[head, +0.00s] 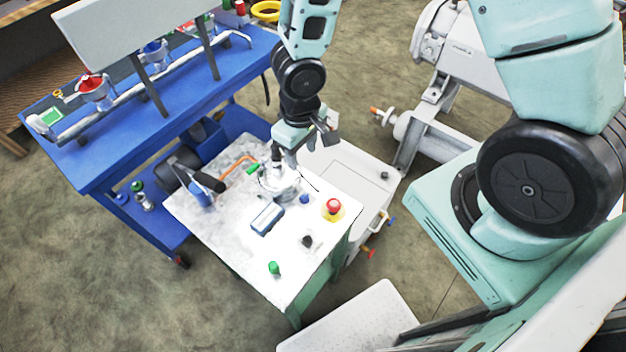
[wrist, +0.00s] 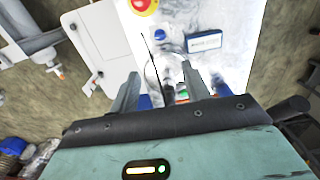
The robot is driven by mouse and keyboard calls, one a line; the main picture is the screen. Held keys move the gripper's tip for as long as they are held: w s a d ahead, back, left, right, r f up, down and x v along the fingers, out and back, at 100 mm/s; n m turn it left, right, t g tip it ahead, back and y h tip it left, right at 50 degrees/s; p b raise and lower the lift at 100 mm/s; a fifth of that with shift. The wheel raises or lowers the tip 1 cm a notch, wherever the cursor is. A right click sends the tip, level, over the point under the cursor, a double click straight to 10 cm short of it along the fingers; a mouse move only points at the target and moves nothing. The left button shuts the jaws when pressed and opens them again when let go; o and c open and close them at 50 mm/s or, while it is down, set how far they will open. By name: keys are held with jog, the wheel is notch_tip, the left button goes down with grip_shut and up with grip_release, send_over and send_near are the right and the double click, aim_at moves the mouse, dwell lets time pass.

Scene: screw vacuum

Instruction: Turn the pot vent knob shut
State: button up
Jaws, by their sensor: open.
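A round, pale, shiny pot (head: 284,186) stands near the back of the white marbled tabletop. My gripper (head: 284,162) is right above it, pointing down, and partly covers it. In the wrist view the gripper's two fingers (wrist: 161,88) are apart, with the round pot (wrist: 172,70) beyond and between them. Small fittings show low between the fingers, including a green knob (wrist: 183,94). This green knob (head: 253,168) sits beside the pot at a copper pipe. I cannot tell which fitting is the vent knob, its angle, or whether a finger touches it.
The tabletop (head: 235,225) also carries a red stop button (head: 333,206), a blue knob (head: 304,199), a black knob (head: 307,241), a green button (head: 273,268) and a gauge box (head: 267,217). A blue bench (head: 100,165) stands at left, a white cabinet (head: 350,170) at right.

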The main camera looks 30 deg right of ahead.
aim_at(304, 195)
notch_tip(304, 195, down, 18)
jog(key=b, duration=1.2)
jog(key=shift+r, duration=0.2)
jog(key=c, duration=1)
